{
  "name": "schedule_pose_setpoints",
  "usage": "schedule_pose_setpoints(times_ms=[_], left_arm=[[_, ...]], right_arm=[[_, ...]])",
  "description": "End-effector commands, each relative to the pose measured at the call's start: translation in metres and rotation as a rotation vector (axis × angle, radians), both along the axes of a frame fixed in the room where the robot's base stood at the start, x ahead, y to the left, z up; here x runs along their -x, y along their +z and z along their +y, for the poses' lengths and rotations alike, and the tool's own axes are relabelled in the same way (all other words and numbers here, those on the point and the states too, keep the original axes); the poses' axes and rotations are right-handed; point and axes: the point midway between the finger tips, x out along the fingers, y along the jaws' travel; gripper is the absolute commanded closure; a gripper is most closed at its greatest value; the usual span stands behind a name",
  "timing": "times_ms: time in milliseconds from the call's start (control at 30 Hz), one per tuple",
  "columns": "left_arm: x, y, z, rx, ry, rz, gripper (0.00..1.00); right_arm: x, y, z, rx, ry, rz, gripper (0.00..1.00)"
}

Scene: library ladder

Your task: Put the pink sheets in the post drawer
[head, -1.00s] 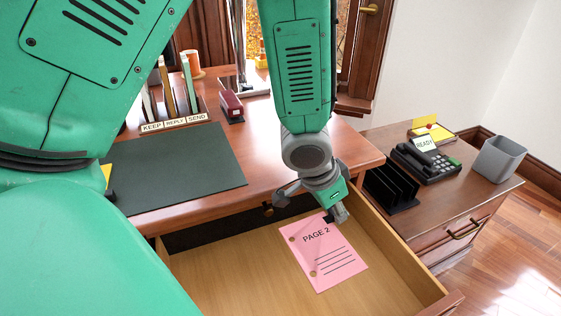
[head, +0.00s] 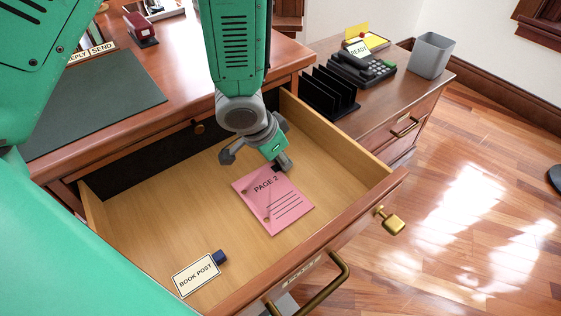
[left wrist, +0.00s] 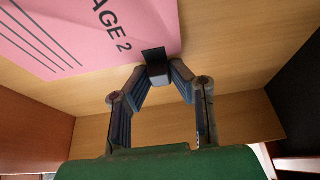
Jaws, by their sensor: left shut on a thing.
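The pink sheets (head: 273,206), with "PAGE 2" and several lines on the top one, are over the floor of the open post drawer (head: 165,213). A small black clip shows on their edge in the left wrist view (left wrist: 154,56). My left gripper (head: 281,165) is shut on the sheets at this clipped edge, inside the drawer near its back right. The sheets (left wrist: 95,35) look flat and close to the wood, but I cannot tell whether they touch it. My right gripper is not in view.
A "BOOK POST" card (head: 196,275) with a dark blue end lies at the drawer's front left. The desk top (head: 170,80) is behind. To the right a side cabinet holds a black rack (head: 328,92), a phone (head: 362,70) and a grey bin (head: 432,55).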

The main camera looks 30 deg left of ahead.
Motion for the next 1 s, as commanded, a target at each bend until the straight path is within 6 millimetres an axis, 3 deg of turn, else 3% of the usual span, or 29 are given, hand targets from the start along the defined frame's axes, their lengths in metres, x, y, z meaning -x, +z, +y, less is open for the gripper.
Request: schedule_pose_setpoints(times_ms=[333,367,400,433,800,1000], left_arm=[[0.001,-0.005,0.008,0.012,0.003,-0.001,1.0],[0.001,-0.005,0.008,0.012,0.003,-0.001,0.79],[0.0,-0.005,0.007,0.011,0.003,-0.002,0.65],[0.0,-0.004,0.007,0.011,0.003,-0.001,0.62],[0.0,-0.001,0.003,0.003,0.0,-0.002,0.62],[0.007,0.024,0.009,0.01,0.004,-0.003,0.62]], right_arm=[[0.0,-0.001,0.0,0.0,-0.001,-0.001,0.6],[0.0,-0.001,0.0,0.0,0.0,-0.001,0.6],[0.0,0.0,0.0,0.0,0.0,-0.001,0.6],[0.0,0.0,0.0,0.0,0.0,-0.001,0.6],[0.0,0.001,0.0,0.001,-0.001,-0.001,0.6],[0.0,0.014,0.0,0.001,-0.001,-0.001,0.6]])
